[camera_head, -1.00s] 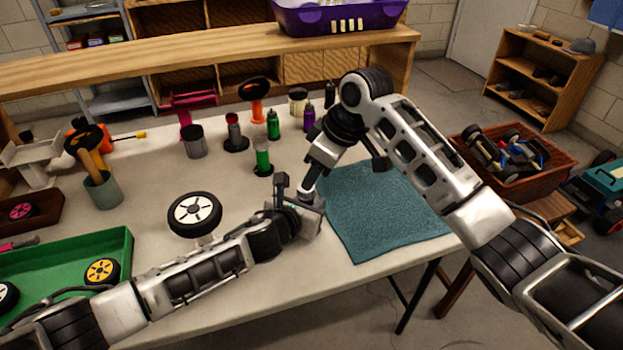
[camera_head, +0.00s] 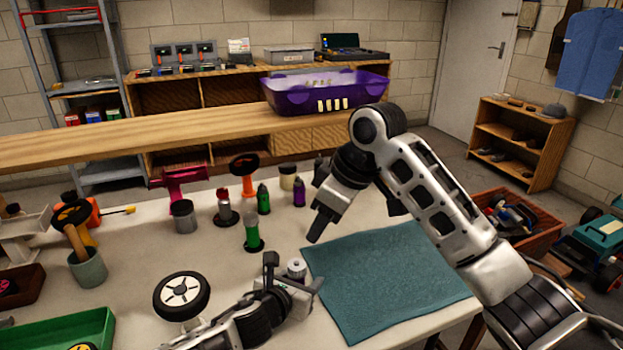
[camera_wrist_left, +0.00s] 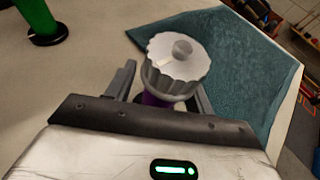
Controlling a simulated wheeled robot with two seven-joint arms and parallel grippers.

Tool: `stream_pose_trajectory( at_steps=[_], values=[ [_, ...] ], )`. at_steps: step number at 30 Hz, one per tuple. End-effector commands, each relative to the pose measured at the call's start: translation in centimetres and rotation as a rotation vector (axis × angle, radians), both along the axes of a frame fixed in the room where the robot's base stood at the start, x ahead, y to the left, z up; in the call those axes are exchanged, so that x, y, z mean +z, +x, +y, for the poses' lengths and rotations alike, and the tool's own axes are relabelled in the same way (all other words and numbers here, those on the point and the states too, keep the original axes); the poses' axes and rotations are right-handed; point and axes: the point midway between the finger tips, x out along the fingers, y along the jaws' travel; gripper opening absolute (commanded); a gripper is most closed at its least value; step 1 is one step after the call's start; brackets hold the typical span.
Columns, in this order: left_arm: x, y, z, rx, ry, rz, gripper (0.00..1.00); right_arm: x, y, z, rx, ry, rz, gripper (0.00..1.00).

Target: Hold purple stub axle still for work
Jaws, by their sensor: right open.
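The purple stub axle (camera_wrist_left: 158,100) stands between the two fingers of my left gripper (camera_wrist_left: 165,88) in the left wrist view. Most of it is hidden under a ribbed silver cap (camera_wrist_left: 178,58) with a small round knob on top. In the head view the cap (camera_head: 296,267) shows at the left gripper (camera_head: 290,285), beside the teal mat. The left jaws appear closed around the axle, though their contact is partly hidden. My right gripper (camera_head: 318,228) is open and empty, pointing down, above and to the right of the cap and apart from it.
A teal mat (camera_head: 385,280) lies to the right. A white-rimmed wheel (camera_head: 181,295) lies left of my left gripper. Several bottles and holders, including a green bottle (camera_head: 252,232), stand behind. A green tray (camera_head: 60,330) is at the lower left.

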Motion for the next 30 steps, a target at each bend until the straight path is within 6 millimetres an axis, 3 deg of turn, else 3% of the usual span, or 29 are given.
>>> stream_pose_trajectory(
  at_steps=[9, 14, 30],
  values=[
    [0.0, -0.1, 0.1, 0.0, 0.0, 0.0, 0.53, 0.0, 0.0, 0.0, 0.0, 0.0, 0.001, 0.42],
    [0.5, -1.1, 0.7, 0.0, 0.0, -0.001, 0.53, 0.0, 0.0, 0.0, 0.0, 0.0, 0.001, 0.42],
    [4.1, -8.8, 4.8, 0.0, 0.0, 0.001, 0.53, 0.0, 0.0, 0.0, 0.0, 0.0, 0.0, 0.42]
  ],
)
